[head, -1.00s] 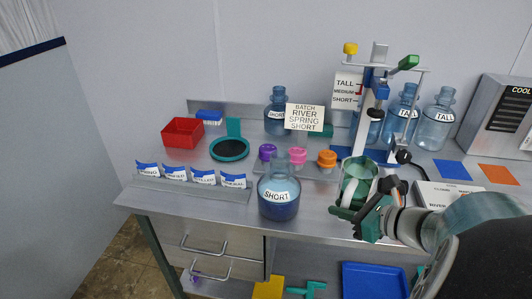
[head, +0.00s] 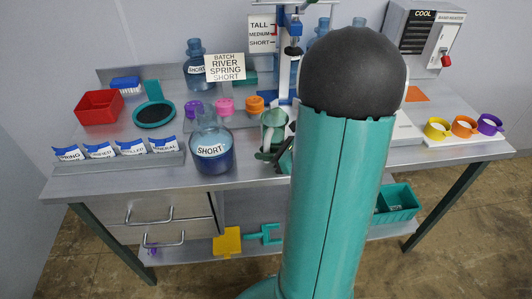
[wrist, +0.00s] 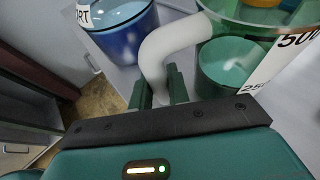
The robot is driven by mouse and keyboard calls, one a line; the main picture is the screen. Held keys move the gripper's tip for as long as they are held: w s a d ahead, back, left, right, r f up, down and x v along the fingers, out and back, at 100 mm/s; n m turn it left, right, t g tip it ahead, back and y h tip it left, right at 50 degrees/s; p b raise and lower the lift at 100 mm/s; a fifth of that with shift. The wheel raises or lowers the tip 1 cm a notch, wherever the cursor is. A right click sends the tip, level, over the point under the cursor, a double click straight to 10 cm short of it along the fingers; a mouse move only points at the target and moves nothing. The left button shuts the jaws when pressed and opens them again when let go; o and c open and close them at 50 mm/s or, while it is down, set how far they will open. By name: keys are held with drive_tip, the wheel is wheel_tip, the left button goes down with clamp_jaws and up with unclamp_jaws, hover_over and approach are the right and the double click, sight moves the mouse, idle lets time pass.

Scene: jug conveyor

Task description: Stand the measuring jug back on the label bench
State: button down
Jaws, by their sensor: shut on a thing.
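The measuring jug (head: 275,124) is clear green with a white handle and stands upright near the front of the metal bench (head: 240,180), right of a blue jar. In the wrist view the jug's green body (wrist: 228,66) shows at the upper right with "500" and "250" marks. My gripper (wrist: 160,88) is shut on the jug's white handle. In the head view my gripper (head: 270,155) shows low beside the jug, partly hidden by my arm. I cannot tell whether the jug's base touches the bench.
The "SHORT" jar (head: 212,152) stands close left of the jug. Purple, pink and orange caps (head: 225,105) lie behind it. A tall stand (head: 288,50) rises behind the jug. A label rack (head: 120,155) and red bin (head: 99,107) are left. My arm hides the bench's middle right.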

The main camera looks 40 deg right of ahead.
drive_tip(key=shift+f, duration=0.15)
drive_tip(key=c, duration=1.3)
unclamp_jaws()
drive_tip(key=shift+c, duration=0.2)
